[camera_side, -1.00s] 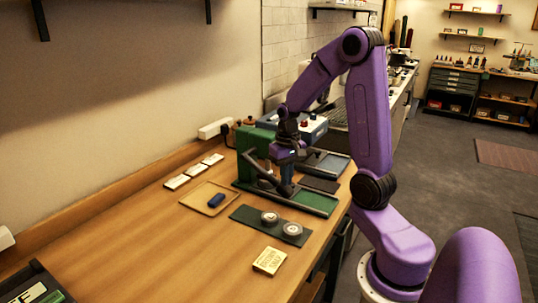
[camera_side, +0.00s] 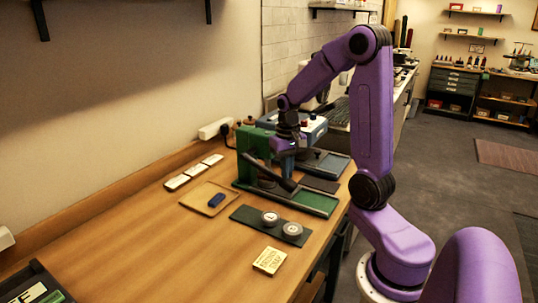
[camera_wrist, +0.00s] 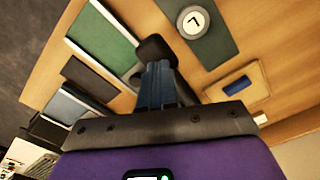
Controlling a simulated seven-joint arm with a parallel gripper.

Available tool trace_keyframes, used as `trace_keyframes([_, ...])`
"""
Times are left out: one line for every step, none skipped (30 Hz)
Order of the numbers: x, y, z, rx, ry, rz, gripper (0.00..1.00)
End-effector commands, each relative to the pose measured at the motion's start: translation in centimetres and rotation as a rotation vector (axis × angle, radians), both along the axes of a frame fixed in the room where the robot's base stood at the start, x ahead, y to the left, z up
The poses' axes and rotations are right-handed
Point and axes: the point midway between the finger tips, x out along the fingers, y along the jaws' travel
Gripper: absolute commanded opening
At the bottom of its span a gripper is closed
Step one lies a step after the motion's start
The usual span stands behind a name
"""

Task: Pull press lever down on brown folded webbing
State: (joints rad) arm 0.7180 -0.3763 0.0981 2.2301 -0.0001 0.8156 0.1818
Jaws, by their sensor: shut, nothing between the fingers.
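The green press (camera_side: 252,146) stands at the back right of the table, on a green base plate (camera_side: 312,202). Its dark lever (camera_side: 285,183) slopes down toward the front right. In the wrist view the lever's black grip (camera_wrist: 154,48) is just beyond my fingertips. My gripper (camera_side: 287,174) is shut and empty, pointing down above and beside the lever's lower end. Its blue fingers fill the middle of the wrist view (camera_wrist: 158,68). Whether they touch the lever cannot be told. I cannot make out brown webbing; the space under the press is largely hidden.
A tan tray (camera_side: 193,201) holds a blue piece (camera_side: 216,200). A dark green mat (camera_side: 245,215) bears two round tins (camera_side: 292,229). A cream box (camera_side: 269,261) lies at the front. White blocks (camera_side: 195,170) line the back.

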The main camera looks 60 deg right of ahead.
Motion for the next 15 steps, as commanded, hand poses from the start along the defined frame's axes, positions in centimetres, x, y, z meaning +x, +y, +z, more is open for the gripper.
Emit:
trace_keyframes([0.0, 0.0, 0.5, -0.001, -0.003, 0.000, 0.00])
trace_keyframes([0.1, 0.0, 0.7, -0.001, -0.003, 0.000, 0.00])
trace_keyframes([0.1, 0.0, 1.1, -0.001, -0.004, 0.001, 0.00])
trace_keyframes([0.1, 0.0, 1.4, -0.001, -0.004, 0.001, 0.00])
trace_keyframes([0.1, 0.0, 1.6, -0.002, -0.005, 0.001, 0.00])
trace_keyframes([0.1, 0.0, 2.0, -0.001, -0.004, 0.001, 0.00])
trace_keyframes([0.1, 0.0, 2.2, -0.001, -0.004, 0.001, 0.00])
trace_keyframes([0.1, 0.0, 2.5, -0.002, -0.005, 0.000, 0.00])
trace_keyframes([0.1, 0.0, 2.8, -0.002, -0.005, 0.000, 0.00])
trace_keyframes([0.1, 0.0, 3.1, -0.002, -0.005, 0.000, 0.00])
trace_keyframes([0.1, 0.0, 3.4, -0.002, -0.005, 0.000, 0.00])
trace_keyframes([0.1, 0.0, 3.7, -0.001, -0.004, -0.001, 0.00])
trace_keyframes([0.1, 0.0, 3.9, -0.002, -0.005, -0.001, 0.00])
trace_keyframes([0.1, 0.0, 4.2, -0.002, -0.005, -0.001, 0.00])
trace_keyframes([0.1, 0.0, 4.6, -0.002, -0.005, -0.001, 0.00])
